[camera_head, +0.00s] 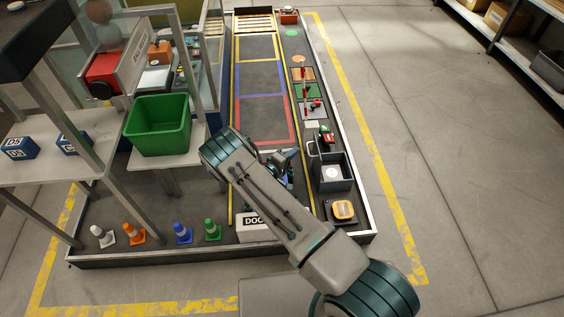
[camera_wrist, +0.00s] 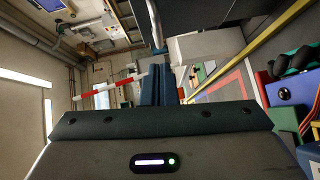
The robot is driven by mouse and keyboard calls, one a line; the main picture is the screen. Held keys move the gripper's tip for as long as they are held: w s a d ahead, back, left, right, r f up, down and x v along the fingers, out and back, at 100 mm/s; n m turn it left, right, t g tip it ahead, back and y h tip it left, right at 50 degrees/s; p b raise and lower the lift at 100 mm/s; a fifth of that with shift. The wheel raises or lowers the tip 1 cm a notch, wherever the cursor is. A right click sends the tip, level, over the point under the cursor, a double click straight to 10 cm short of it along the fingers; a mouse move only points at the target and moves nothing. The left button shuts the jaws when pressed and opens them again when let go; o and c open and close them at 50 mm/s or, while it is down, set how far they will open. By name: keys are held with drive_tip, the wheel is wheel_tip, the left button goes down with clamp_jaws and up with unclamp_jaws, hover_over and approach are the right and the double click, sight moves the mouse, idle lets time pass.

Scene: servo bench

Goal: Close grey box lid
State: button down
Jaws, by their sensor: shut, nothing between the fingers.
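The grey box (camera_head: 333,185) stands on the right side of the bench, with its dark interior and a pale round thing inside showing in the head view. Its lid is open; a thin pale frame or handle (camera_head: 311,147) rises at its left edge. My gripper (camera_head: 284,158) is left of the box, apart from it as far as I can tell, and partly hidden by my arm. In the wrist view my gripper's fingers (camera_wrist: 158,86) are together and empty. A dark panel with a pale bar beside it shows above them; I cannot tell whether it is the lid.
An orange-topped block (camera_head: 343,210) sits in front of the box. Red and green parts (camera_head: 326,133) lie behind it. A green bin (camera_head: 160,125) stands on a shelf at left. Several small cones (camera_head: 183,233) line the front edge. The floor right of the bench is clear.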

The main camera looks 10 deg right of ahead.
drive_tip(key=d, duration=0.2)
drive_tip(key=shift+s+d+f, duration=0.1)
drive_tip(key=shift+d+f, duration=0.05)
drive_tip(key=shift+d, duration=0.2)
drive_tip(key=shift+a, duration=0.1)
